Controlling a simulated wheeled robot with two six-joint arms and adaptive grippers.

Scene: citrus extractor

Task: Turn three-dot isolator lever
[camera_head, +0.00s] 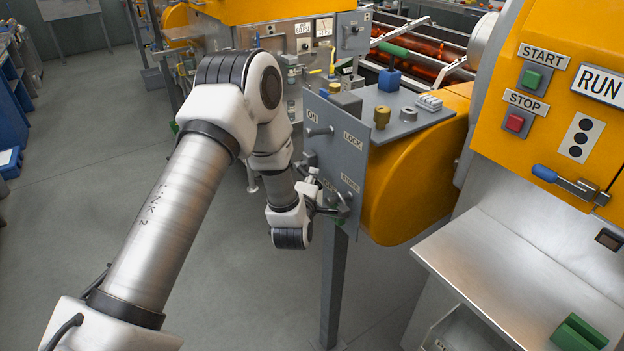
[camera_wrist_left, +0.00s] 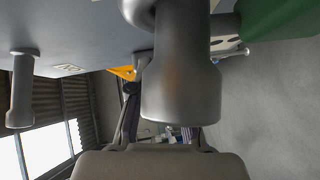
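A plate with three black dots (camera_head: 581,138) is on the orange machine front at the right. Just below it is a lever with a blue grip (camera_head: 545,173) on a metal mount, lying nearly level. My left gripper (camera_head: 332,203) is well left of it, at the lower part of a grey panel (camera_head: 350,155) marked ON, LOCK and STORE. In the left wrist view a large grey knob-ended handle (camera_wrist_left: 180,85) stands right in front of the gripper. My fingertips are mostly hidden, so I cannot tell whether they grip it.
Another grey handle (camera_wrist_left: 22,90) and a green part (camera_wrist_left: 282,18) flank it in the wrist view. START (camera_head: 532,79) and STOP (camera_head: 515,122) buttons are above the blue lever. A steel shelf (camera_head: 500,265) juts out below. Open floor (camera_head: 60,240) lies left.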

